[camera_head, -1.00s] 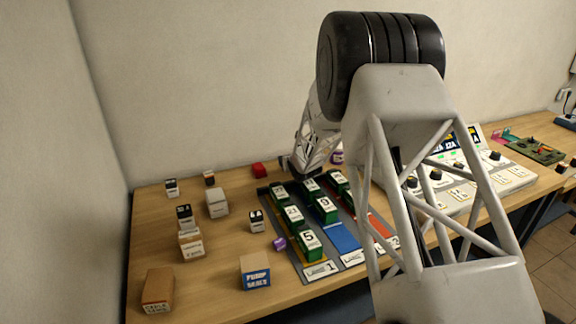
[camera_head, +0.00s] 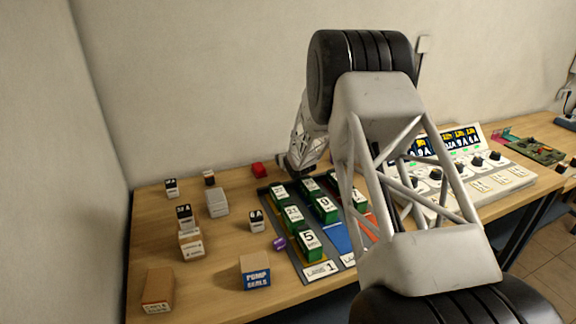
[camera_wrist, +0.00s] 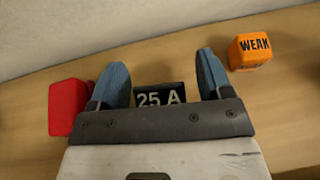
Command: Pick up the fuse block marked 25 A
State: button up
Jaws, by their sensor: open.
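The fuse block marked 25 A (camera_wrist: 160,95) shows in the wrist view as a dark block with white lettering, between my two blue fingers. Its lower part is hidden by the grey front edge of my gripper. My gripper (camera_wrist: 160,70) is open, with a gap showing between each finger and the block. In the head view my gripper (camera_head: 292,168) is low at the back of the table, just behind the lanes of green blocks. I cannot make out the 25 A block in that view.
A red block (camera_wrist: 66,105) is close beside my left finger; an orange cube marked WEAK (camera_wrist: 250,50) is right of the other. Green numbered blocks (camera_head: 309,243) stand in coloured lanes. Small dark-and-white blocks (camera_head: 256,221) and boxes (camera_head: 255,272) stand left. A meter console (camera_head: 470,175) is right.

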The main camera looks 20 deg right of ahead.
dwell(0.4)
jog(key=c, duration=1)
jog(key=shift+r, duration=0.15)
jog(key=shift+c, duration=0.2)
notch_tip(320, 180, up, 10)
dwell(0.4)
